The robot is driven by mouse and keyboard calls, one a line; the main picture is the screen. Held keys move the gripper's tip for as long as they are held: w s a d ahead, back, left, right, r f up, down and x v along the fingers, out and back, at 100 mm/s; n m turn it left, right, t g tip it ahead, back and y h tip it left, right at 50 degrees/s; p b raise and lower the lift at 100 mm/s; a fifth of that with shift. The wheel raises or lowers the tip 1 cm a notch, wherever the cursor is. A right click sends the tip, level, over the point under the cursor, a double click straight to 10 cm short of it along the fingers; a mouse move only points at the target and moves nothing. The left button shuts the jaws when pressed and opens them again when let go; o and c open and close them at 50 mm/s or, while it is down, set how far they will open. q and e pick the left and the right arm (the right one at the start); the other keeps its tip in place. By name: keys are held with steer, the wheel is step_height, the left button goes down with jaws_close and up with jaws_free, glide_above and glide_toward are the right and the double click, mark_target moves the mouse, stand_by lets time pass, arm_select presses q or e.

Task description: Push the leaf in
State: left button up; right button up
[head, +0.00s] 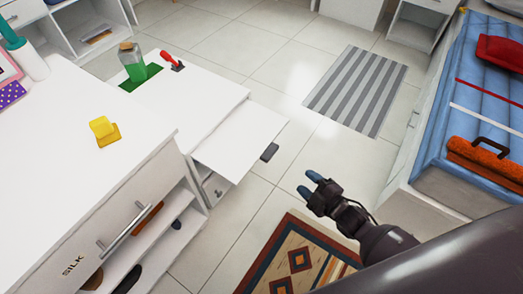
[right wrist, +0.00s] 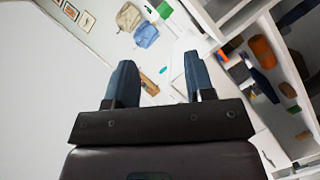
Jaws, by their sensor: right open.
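The leaf (head: 240,142) is a flat white panel sticking out from the white cabinet's side in the head view. A dark grip (head: 270,152) sits at its outer end. My right gripper (head: 309,184) is open and empty, to the right of the leaf and nearer to me, apart from it. Its two blue fingers also show spread in the right wrist view (right wrist: 158,62). I cannot make out the leaf for certain there. My left gripper is out of view.
The white cabinet (head: 75,130) has open shelves below and a bar handle (head: 124,226). A glass bottle (head: 131,62), a yellow block (head: 103,129) and a red-handled item (head: 170,60) stand on top. A patterned rug (head: 300,260) and a striped mat (head: 357,88) lie on the tiles. A bed (head: 475,110) stands right.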

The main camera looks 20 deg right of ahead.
mark_target(266, 150)
steer(key=w+f+n+g+y+b, duration=0.1)
steer(key=w+f+n+y+b, duration=0.45)
steer(key=w+f+n, duration=0.4)
steer(key=shift+n, duration=0.55)
steer(key=x, duration=0.3)
steer(key=r+b+x, duration=0.1)
steer(key=x, duration=0.3)
steer(key=w+d+x, duration=0.1)
steer(key=x, duration=0.2)
steer(key=shift+w+a+r, duration=0.2)
steer(key=shift+w+r, duration=0.05)
steer(key=shift+r, duration=0.1)
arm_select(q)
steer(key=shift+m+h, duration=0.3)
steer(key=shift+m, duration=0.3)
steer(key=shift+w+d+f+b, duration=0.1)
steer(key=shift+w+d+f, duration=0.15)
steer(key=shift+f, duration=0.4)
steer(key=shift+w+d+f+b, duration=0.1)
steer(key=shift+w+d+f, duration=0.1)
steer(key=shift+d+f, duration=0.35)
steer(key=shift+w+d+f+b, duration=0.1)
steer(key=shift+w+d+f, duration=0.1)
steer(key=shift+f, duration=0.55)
arm_select(e)
steer(key=shift+w+a+r, duration=0.1)
steer(key=shift+w+a, duration=0.2)
steer(key=shift+w, duration=0.15)
steer(key=shift+c, duration=0.5)
